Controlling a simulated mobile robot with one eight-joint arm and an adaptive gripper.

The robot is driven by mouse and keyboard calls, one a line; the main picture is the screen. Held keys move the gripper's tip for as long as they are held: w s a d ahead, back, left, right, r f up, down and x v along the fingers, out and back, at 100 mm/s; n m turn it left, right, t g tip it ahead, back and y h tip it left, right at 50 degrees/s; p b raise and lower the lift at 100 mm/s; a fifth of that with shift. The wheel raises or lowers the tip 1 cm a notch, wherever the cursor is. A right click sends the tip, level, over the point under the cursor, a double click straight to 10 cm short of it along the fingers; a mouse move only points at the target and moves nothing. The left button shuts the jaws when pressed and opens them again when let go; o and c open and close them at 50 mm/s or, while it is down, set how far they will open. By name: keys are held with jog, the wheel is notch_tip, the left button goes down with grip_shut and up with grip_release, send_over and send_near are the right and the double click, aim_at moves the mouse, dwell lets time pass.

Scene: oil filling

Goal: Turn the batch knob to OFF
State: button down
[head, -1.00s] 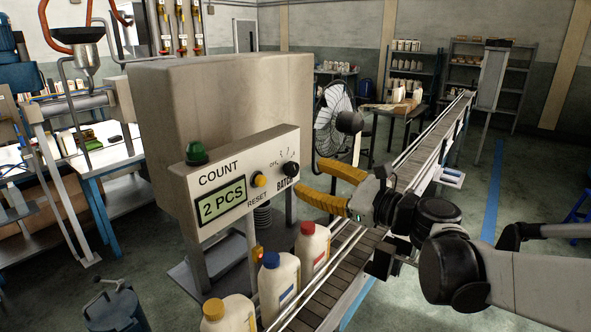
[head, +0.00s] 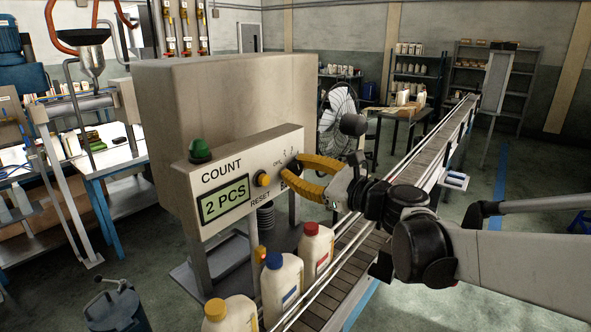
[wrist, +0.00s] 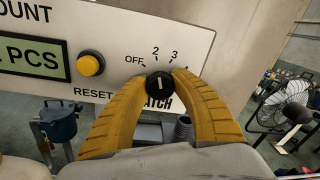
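The black batch knob (wrist: 159,88) sits on the pale counter panel (wrist: 113,28), with the marks OFF, 2 and 3 around its top in the wrist view. Its pale pointer line stands nearly upright, towards the 2 rather than OFF. My gripper (wrist: 164,74) has its two yellow fingers on either side of the knob, and the tips appear to touch it. In the head view my gripper (head: 296,168) reaches the panel from the right and hides most of the knob. The word BATCH is partly covered.
A yellow reset button (wrist: 91,63) sits left of the knob, next to a green display (wrist: 31,52) reading 2 PCS. A green lamp (head: 200,150) tops the panel box. Capped bottles (head: 316,249) stand below on the conveyor (head: 345,270). A fan (head: 338,112) stands behind.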

jog(key=shift+n, duration=0.3)
jog(key=n, duration=0.3)
jog(key=shift+n+y+p, duration=0.3)
jog(key=shift+n+p, duration=0.05)
jog(key=shift+n, duration=1.85)
jog(key=c, duration=1)
grip_release()
jog(key=shift+c, duration=0.2)
jog(key=shift+d, duration=0.1)
